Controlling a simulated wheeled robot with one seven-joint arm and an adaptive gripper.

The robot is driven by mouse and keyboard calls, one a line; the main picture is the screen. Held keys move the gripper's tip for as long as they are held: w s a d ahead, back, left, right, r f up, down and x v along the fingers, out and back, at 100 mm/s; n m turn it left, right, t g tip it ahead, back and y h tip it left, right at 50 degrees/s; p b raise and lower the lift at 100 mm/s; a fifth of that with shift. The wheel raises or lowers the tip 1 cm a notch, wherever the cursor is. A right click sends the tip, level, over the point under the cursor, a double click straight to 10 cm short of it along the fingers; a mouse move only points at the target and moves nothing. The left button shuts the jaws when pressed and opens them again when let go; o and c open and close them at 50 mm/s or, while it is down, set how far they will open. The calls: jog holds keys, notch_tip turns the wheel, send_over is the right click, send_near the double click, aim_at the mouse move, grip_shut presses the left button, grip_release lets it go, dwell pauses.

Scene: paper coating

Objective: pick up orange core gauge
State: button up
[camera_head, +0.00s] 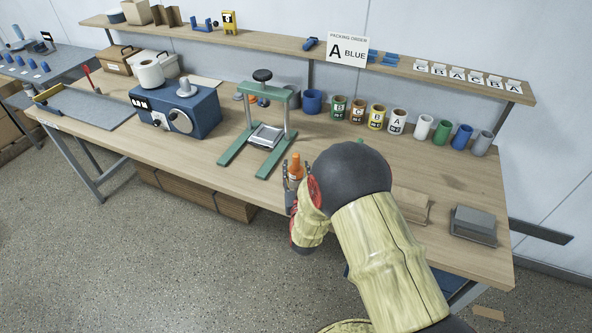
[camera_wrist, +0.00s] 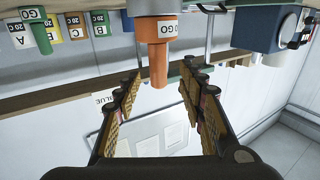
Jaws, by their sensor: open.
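The orange core gauge (camera_head: 295,168) stands upright near the front of the table, just left of my wrist in the head view. In the wrist view, which is upside down, the orange core gauge (camera_wrist: 158,62) has a wide part with a white "GO" label and a narrower end. My gripper (camera_wrist: 160,85) is open, its two fingers spread on either side of the gauge's narrow end, with gaps visible. In the head view my gripper (camera_head: 290,185) is at the gauge, partly hidden by my arm.
A green gauge (camera_wrist: 38,35) marked "GO" stands to one side. A green press frame (camera_head: 262,125) and a blue machine (camera_head: 177,110) stand behind and left. Several labelled cores line the table's back. A grey block (camera_head: 473,225) lies at the right.

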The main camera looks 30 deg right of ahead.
aim_at(297, 163)
jog(key=b+x, duration=0.1)
jog(key=x, duration=0.2)
jog(key=shift+w+d+f, duration=0.15)
jog(key=shift+w+d, duration=0.1)
jog(key=shift+d, duration=0.05)
jog(key=shift+w+d, duration=0.15)
jog(key=shift+w, duration=0.4)
jog(key=shift+c, duration=0.2)
grip_shut()
